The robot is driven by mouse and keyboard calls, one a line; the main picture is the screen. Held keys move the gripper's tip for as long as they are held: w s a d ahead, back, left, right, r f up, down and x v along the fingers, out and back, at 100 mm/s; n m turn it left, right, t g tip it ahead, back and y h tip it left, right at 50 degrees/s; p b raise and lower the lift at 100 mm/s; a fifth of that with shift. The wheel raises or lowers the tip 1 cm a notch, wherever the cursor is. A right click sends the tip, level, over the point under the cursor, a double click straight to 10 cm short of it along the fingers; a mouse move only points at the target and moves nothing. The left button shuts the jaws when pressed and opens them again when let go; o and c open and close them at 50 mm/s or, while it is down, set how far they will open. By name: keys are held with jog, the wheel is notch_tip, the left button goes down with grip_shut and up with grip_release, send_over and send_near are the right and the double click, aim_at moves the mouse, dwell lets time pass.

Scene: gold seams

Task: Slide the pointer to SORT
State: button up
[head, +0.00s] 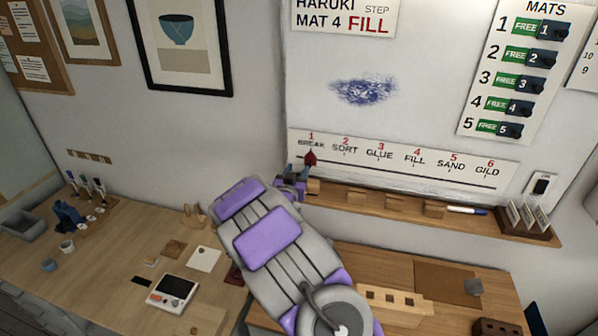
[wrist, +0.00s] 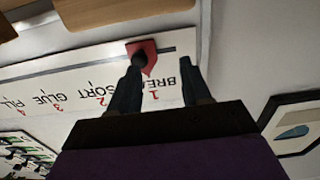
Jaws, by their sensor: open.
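The red pointer (head: 310,157) sits on the step strip (head: 400,168) at the far left, under "1 BREAK". The SORT label (head: 345,148) is just right of it. My gripper (head: 297,172) is at the pointer, partly hidden by my arm in the head view.
A wooden ledge (head: 375,204) with small blocks and a marker (head: 467,210) runs below the strip. A card holder (head: 527,219) stands at its right end. The strip to the right of the pointer looks clear. A desk (head: 120,245) with tools lies at lower left.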

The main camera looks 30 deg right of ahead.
aim_at(314, 164)
jog(key=d, duration=0.4)
jog(key=d+f, duration=0.1)
jog(key=shift+s+d, duration=0.1)
jog(key=shift+d, duration=0.3)
jog(key=shift+s+d+r, duration=0.1)
jog(key=shift+d, duration=0.05)
jog(key=shift+c, duration=0.6)
jog(key=shift+a, duration=0.2)
jog(key=shift+c, duration=0.8)
jog(key=shift+w+a+r, duration=0.1)
jog(key=shift+w+a, duration=0.05)
jog(key=shift+a, duration=0.5)
jog(key=shift+w+a+r, duration=0.1)
jog(key=shift+a, duration=0.5)
jog(key=shift+c, duration=1.4)
jog(key=shift+a, duration=0.3)
jog(key=shift+c, duration=0.9)
jog(key=shift+s+r, duration=0.15)
jog(key=shift+c, duration=0.6)
jog(key=shift+s+d+r, duration=0.1)
jog(key=shift+d, duration=0.15)
grip_shut()
